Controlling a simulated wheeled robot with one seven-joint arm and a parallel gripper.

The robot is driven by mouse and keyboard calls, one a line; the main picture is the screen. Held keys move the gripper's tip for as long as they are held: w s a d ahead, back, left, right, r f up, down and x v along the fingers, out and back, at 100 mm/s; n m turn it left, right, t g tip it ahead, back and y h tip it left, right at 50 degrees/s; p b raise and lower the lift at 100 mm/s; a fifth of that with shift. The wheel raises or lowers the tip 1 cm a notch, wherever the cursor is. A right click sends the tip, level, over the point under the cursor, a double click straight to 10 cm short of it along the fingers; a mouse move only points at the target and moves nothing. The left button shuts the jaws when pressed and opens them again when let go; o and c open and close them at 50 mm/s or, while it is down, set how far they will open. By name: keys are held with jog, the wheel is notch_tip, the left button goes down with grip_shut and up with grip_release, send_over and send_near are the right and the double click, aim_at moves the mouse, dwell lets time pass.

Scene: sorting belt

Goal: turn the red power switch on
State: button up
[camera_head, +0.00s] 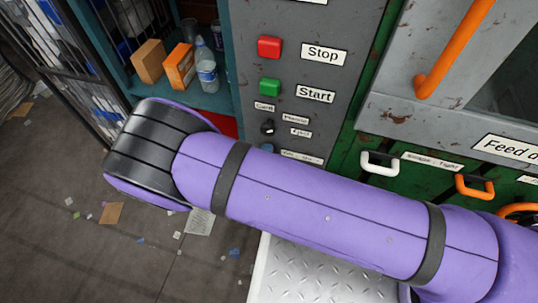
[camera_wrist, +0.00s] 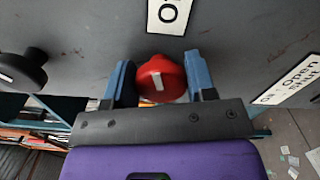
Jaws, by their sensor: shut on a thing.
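The red power switch (camera_wrist: 163,86) is a round red knob with a white mark, on the grey panel (camera_wrist: 232,30) in the wrist view. My gripper (camera_wrist: 158,68) has its two blue fingers on either side of the knob and is shut on it. A white label, partly cut off, sits just above the knob. In the head view my purple arm covers the lower panel, so the red switch and gripper are hidden there.
The panel carries a red Stop button (camera_head: 269,47), a green Start button (camera_head: 269,86) and a small black knob (camera_head: 267,127). A black knob (camera_wrist: 22,70) also shows left of my gripper in the wrist view. Orange boxes (camera_head: 180,66) and a bottle (camera_head: 206,68) stand on a shelf.

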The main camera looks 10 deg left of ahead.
jog(key=shift+f+m, duration=0.1)
jog(key=shift+m, duration=1.5)
jog(key=o, duration=0.9)
jog(key=shift+s, duration=0.1)
jog(key=s, duration=1)
jog(key=shift+s+a, duration=0.3)
jog(key=shift+a, duration=0.1)
